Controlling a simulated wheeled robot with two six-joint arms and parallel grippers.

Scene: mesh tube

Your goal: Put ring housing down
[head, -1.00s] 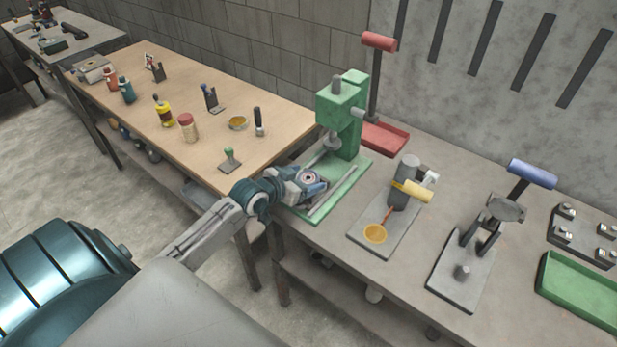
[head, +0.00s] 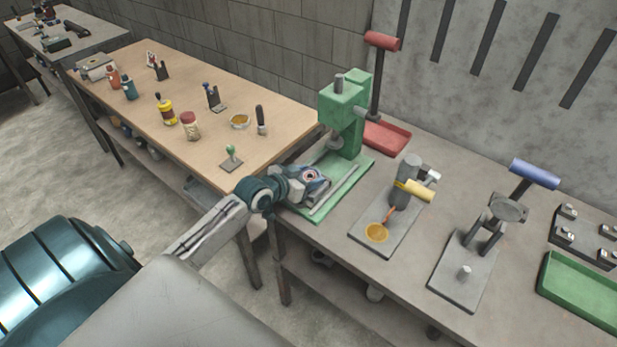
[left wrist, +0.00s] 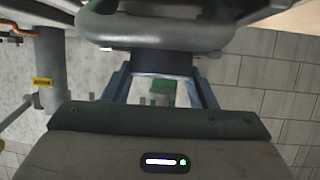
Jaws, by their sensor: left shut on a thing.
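My left gripper (head: 318,187) reaches over the near end of the green base of the green press (head: 345,115) and points down and away from me. In the left wrist view my left gripper (left wrist: 162,82) has its two blue fingers shut on a grey, rounded part, which I take to be the ring housing (left wrist: 152,30). It fills the top of that view and its outer parts are cut off. In the head view the gripper and wrist mostly hide it, so I cannot tell whether it touches the base. My right gripper is not in view.
A grey rod lies along the press base. To the right stand a fixture with a yellow handle (head: 414,190), one with a blue handle (head: 534,173) and a green tray (head: 580,290). A red tray (head: 386,137) sits behind. The wooden table (head: 200,135) at left holds bottles and stamps.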

